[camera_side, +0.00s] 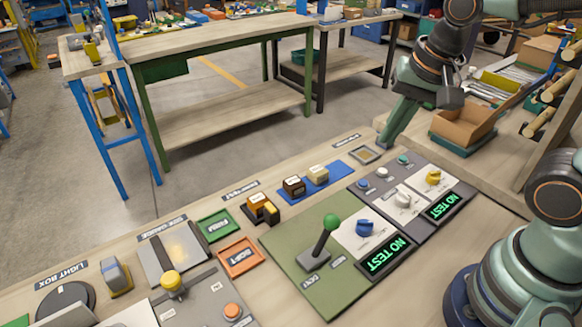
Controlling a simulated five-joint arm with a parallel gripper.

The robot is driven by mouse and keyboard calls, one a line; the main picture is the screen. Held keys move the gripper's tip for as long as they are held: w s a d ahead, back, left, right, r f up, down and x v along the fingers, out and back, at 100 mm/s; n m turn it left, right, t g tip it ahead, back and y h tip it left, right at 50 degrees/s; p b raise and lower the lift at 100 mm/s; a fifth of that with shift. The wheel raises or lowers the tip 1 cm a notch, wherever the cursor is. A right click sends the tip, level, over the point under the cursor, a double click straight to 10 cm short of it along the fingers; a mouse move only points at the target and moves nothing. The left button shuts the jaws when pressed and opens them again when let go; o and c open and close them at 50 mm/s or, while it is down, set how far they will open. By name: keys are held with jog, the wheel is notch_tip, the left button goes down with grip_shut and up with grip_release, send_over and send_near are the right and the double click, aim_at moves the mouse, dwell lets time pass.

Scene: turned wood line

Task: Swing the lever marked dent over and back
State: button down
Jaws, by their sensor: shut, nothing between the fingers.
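The lever (322,242) has a dark shaft and a green ball knob (331,221). It rises from a dark slotted base on a green panel (290,247) and leans up and to the right in the picture. Two small labels sit by the base; the nearer appears to read dent. A display (388,257) at the panel's right edge reads NO TEST. My gripper (384,139) points down at the back edge of the bench, above and right of the lever and well apart from it. It is shut and empty.
A blue knob (365,227) stands just right of the lever. A second panel (408,197) with several knobs lies farther right. Small blocks (293,186) and green and orange trays (241,257) are to the left. A cardboard box (464,124) stands behind right.

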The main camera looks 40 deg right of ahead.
aim_at(327, 234)
jog(key=a+f+m+g, duration=0.1)
jog(key=m, duration=0.2)
jog(key=a+m, duration=0.1)
jog(key=m, duration=0.3)
jog(key=s+a+f+m+g, duration=0.1)
jog(key=m, duration=0.3)
jog(key=shift+f+g, duration=0.3)
jog(key=w+a+f, duration=0.1)
jog(key=a+f, duration=0.3)
jog(key=f, duration=0.6)
jog(key=shift+a+f, duration=0.3)
jog(key=shift+a, duration=0.1)
jog(key=shift+w, duration=0.1)
jog(key=shift+a+r, duration=0.25)
jog(key=shift+a, duration=0.1)
